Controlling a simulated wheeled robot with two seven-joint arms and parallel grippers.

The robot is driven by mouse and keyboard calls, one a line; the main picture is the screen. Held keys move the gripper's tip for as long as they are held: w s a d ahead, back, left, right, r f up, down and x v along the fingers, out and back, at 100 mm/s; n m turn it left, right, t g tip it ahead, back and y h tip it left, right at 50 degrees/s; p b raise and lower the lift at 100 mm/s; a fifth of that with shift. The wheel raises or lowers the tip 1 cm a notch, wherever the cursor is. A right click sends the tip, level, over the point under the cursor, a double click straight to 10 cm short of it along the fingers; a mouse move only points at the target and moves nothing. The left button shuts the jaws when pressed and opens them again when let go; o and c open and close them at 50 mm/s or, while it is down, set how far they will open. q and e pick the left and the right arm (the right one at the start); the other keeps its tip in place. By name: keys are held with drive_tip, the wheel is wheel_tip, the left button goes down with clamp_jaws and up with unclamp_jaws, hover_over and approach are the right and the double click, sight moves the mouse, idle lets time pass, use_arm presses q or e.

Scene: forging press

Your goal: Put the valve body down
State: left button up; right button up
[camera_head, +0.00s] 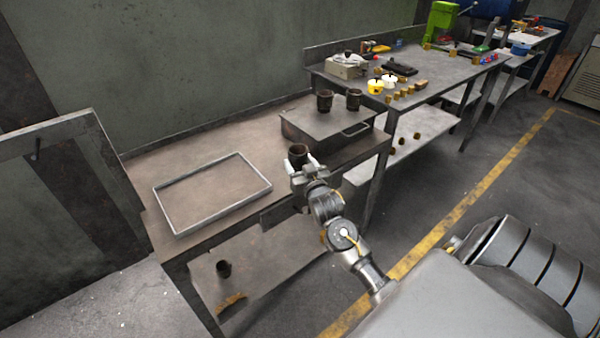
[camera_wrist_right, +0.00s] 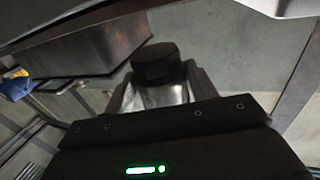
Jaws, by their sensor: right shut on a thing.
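A dark cylindrical valve body (camera_head: 298,155) is held by my right gripper (camera_head: 304,166) over the front right part of the brown workbench. In the right wrist view the valve body (camera_wrist_right: 157,64) sits between the two fingers of the right gripper (camera_wrist_right: 162,90), which are shut on it. I cannot tell whether its base touches the bench. An empty rectangular tray (camera_head: 262,183) with a light metal rim lies on the bench to the left of the gripper. My left gripper does not show.
Two similar dark cylinders (camera_head: 325,101) and (camera_head: 354,99) stand on a raised metal box (camera_head: 345,122) behind the gripper. A second bench (camera_head: 440,72) with tools and small parts stands to the right. The bench between tray and wall is bare.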

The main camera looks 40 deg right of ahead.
drive_tip(key=f, duration=0.3)
drive_tip(key=shift+w+d, duration=0.15)
drive_tip(key=shift+w, duration=0.1)
drive_tip(key=shift+f, duration=0.2)
drive_tip(key=shift+f, duration=0.15)
drive_tip(key=o, duration=0.8)
drive_tip(key=shift+o, duration=0.8)
